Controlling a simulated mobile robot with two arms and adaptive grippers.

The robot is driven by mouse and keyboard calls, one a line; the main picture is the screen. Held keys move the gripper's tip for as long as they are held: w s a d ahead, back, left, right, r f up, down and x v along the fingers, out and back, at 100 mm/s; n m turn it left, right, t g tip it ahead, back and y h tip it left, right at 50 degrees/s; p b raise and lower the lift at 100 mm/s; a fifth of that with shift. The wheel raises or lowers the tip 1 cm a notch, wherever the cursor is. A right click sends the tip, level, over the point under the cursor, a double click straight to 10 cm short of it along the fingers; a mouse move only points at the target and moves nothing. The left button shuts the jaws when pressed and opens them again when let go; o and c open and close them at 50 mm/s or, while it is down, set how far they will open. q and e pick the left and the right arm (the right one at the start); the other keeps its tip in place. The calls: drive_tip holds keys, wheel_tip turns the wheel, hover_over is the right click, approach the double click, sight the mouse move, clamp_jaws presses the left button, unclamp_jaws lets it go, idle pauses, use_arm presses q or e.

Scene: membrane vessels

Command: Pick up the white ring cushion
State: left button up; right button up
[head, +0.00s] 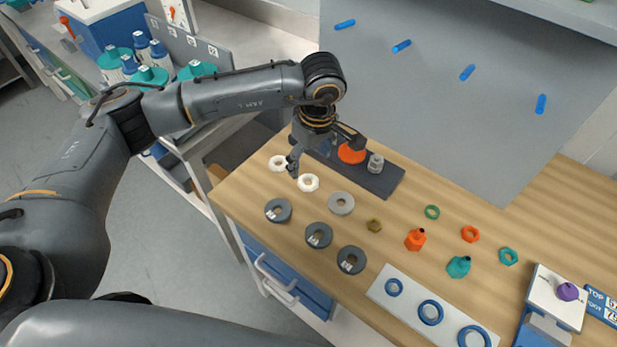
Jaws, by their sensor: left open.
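Two white rings lie on the wooden table near its left edge. One white ring (278,163) is farther back, and the other white ring (308,183) is a little nearer and to the right. I cannot tell which one is the cushion. My left gripper (322,154) points down just behind and right of the rings, its fingers spread and nothing seen between them. One finger comes down between the two rings in the picture and partly overlaps the back one's edge. Whether it touches either ring is unclear. My right gripper is out of view.
A dark plate (378,183) with an orange disc (351,153) and a grey metal fitting (375,163) is beside the gripper. Several grey rings, a lighter grey washer (341,203) and a brass nut (374,225) lie in front. A grey panel (440,90) stands behind.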

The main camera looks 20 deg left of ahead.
sight(308, 184)
use_arm(q)
drive_tip(key=shift+w+f, duration=0.1)
drive_tip(key=shift+f, duration=0.6)
drive_tip(key=shift+w+a+f, duration=0.1)
drive_tip(key=shift+w+f, duration=0.05)
drive_tip(key=shift+f, duration=0.15)
drive_tip(key=shift+f+p, duration=0.6)
drive_tip(key=shift+p, duration=0.05)
wheel_tip(308, 184, down, 4)
drive_tip(key=shift+a+r+p, duration=0.1)
drive_tip(key=shift+r+p, duration=0.1)
drive_tip(key=shift+p, duration=0.45)
drive_tip(key=shift+f, duration=0.25)
drive_tip(key=c, duration=0.9)
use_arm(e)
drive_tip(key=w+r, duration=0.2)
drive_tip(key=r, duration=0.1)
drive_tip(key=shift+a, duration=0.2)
